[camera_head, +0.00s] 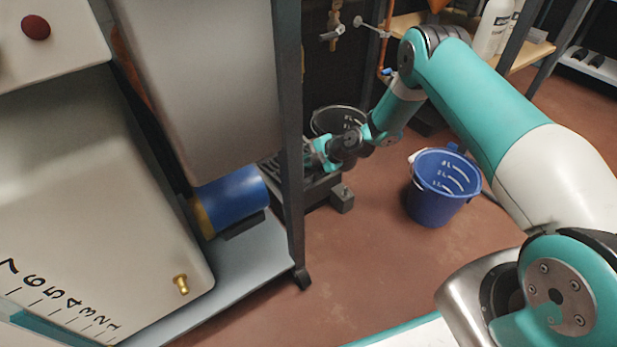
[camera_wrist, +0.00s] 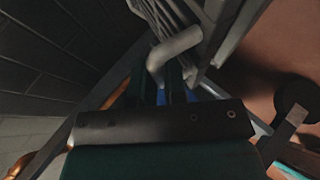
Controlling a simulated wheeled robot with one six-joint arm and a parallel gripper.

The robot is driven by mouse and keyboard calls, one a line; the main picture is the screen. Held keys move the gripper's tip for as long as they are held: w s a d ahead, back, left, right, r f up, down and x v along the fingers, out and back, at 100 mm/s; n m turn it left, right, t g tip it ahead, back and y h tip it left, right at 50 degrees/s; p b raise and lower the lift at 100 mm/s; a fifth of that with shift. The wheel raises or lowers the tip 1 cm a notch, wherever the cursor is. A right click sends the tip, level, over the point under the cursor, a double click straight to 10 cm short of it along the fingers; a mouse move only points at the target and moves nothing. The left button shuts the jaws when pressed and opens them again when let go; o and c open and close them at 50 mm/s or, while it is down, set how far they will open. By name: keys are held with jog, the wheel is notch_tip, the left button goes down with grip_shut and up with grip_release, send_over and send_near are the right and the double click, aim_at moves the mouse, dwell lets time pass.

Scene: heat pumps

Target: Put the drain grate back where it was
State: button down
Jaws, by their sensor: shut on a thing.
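My gripper (camera_head: 318,154) reaches low behind a dark upright post in the head view. In the wrist view my gripper (camera_wrist: 165,88) is shut on a bent grey bar that joins a slatted grey piece, which I take as the drain grate (camera_wrist: 168,16). The grate is tilted in that view, beyond the fingers. In the head view the post and gripper hide most of it. Below the gripper is a dark, low, box-like drain surround (camera_head: 318,193). I cannot tell whether the grate touches it.
The dark post (camera_head: 290,110) of a wheeled rack stands close left of my gripper. A black bucket (camera_head: 338,120) is just behind it, and a blue bucket (camera_head: 435,200) stands to the right. A blue cylinder (camera_head: 235,198) lies on the rack's shelf. The front floor is clear.

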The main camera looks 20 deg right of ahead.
aim_at(312, 169)
notch_tip(312, 169, down, 5)
jog(key=b, duration=0.2)
jog(key=shift+r+b, duration=0.1)
jog(key=shift+b, duration=0.2)
jog(key=shift+r, duration=0.1)
jog(key=c, duration=1.2)
grip_release()
jog(key=shift+o, duration=0.2)
jog(key=shift+s+d+r+p, duration=0.2)
jog(key=shift+r+p, duration=0.1)
jog(key=shift+p, duration=0.1)
jog(key=p+v, duration=0.5)
jog(key=v, duration=0.6)
jog(key=shift+p, duration=0.35)
